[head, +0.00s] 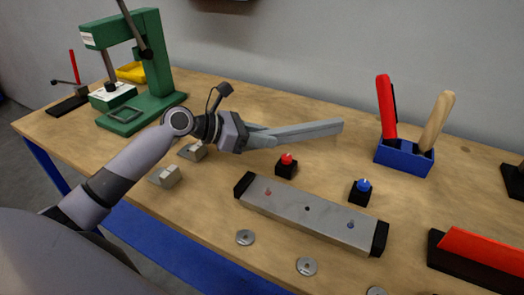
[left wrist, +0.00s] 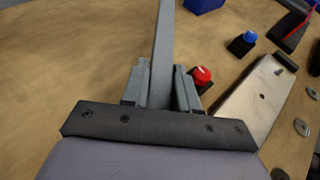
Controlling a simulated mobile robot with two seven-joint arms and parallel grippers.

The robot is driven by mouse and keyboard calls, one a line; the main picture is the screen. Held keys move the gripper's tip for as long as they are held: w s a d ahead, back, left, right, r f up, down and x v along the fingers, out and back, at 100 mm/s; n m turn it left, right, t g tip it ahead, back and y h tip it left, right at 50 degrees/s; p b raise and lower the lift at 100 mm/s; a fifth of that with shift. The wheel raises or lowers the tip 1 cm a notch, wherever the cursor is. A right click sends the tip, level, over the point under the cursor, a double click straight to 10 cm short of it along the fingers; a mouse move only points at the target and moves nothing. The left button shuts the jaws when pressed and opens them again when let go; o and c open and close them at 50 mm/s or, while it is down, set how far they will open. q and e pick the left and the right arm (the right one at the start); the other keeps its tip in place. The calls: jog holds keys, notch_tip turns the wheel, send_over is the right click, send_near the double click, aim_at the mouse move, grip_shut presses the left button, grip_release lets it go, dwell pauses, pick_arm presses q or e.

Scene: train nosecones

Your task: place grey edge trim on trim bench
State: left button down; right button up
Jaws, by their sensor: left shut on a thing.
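My left gripper (head: 262,136) is shut on the grey edge trim (head: 318,130), a long thin grey bar that points right, out over the wooden bench (head: 215,225). In the left wrist view the trim (left wrist: 164,40) runs up and away from between the fingers of my left gripper (left wrist: 161,85). The trim appears to be above the bench top; the exact gap is hard to tell. My right gripper is not in view.
A red-knobbed block (head: 286,166) and a blue-knobbed block (head: 361,191) stand near a long metal plate fixture (head: 300,211). A blue holder (head: 404,158) carries red and wooden handles. A green press (head: 150,70) stands at the left. Several metal discs lie in front.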

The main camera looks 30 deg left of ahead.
aim_at(262, 159)
pick_arm(q)
jog(key=shift+f, duration=2)
jog(key=c, duration=0.9)
grip_release()
jog(key=shift+f, duration=0.1)
jog(key=shift+o, duration=0.2)
jog(key=v, duration=1.2)
